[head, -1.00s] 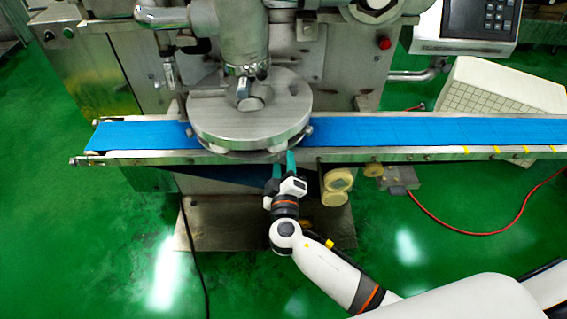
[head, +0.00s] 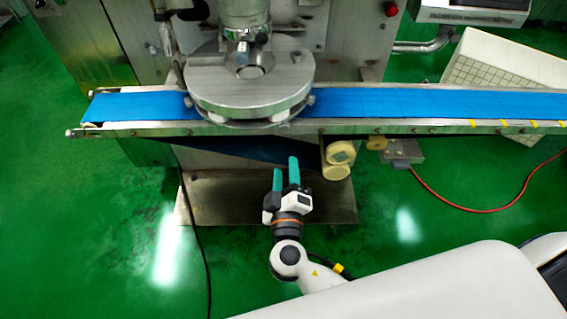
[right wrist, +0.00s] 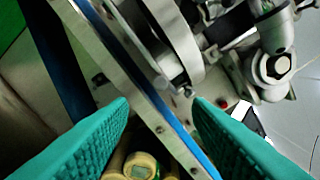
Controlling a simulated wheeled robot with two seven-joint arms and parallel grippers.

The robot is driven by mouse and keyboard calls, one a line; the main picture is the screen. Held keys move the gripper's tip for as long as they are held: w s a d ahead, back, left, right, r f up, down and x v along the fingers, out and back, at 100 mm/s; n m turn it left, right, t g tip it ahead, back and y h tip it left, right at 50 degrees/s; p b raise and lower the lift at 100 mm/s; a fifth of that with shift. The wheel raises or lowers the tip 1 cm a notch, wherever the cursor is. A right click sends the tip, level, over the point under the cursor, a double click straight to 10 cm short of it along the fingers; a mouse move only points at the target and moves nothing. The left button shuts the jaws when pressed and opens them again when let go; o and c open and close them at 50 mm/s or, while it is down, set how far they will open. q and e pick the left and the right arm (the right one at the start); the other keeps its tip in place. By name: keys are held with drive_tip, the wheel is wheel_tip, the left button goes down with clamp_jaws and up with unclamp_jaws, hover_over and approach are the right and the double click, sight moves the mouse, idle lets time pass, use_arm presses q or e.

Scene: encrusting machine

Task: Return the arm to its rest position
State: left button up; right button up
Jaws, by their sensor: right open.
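My right gripper (head: 285,176) has two teal fingers held apart, with nothing between them. In the head view it is in front of the conveyor's near edge, below the round metal disc (head: 250,82) of the encrusting machine. In the right wrist view the open fingers (right wrist: 160,120) point toward the conveyor's metal side rail (right wrist: 140,90). A clear gap separates the fingers from the rail in the head view. My left gripper is not in view.
The blue conveyor belt (head: 420,104) runs across the picture. A beige motor (head: 339,157) hangs under its rail, right of my gripper. A white box (head: 510,75) stands at the right. A red cable (head: 470,207) lies on the green floor, which is open at the left.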

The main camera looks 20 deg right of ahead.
drive_tip(key=s+d+f+g+y, duration=0.1)
drive_tip(key=s+d+f+g, duration=0.15)
drive_tip(key=f, duration=0.85)
drive_tip(key=s+d+f+n+g+y, duration=0.1)
drive_tip(key=s+f+g, duration=0.3)
drive_tip(key=f, duration=0.7)
drive_tip(key=s+d+f+g+y, duration=0.15)
drive_tip(key=s+f+g, duration=0.25)
drive_tip(key=f, duration=0.8)
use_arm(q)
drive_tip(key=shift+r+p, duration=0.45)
use_arm(e)
drive_tip(key=s+d+f+m+g, duration=0.2)
drive_tip(key=s+f, duration=0.2)
drive_tip(key=s, duration=0.4)
drive_tip(key=s+d+f+m+g+y, duration=0.1)
drive_tip(key=s+d+f+m+g, duration=0.1)
drive_tip(key=s+f, duration=0.3)
drive_tip(key=s+d+f+m+g, duration=0.2)
drive_tip(key=s+f, duration=0.3)
drive_tip(key=s, duration=0.7)
drive_tip(key=shift+s+f, duration=0.2)
drive_tip(key=shift+f, duration=0.05)
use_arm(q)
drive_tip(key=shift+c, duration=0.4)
use_arm(e)
drive_tip(key=shift+y, duration=0.25)
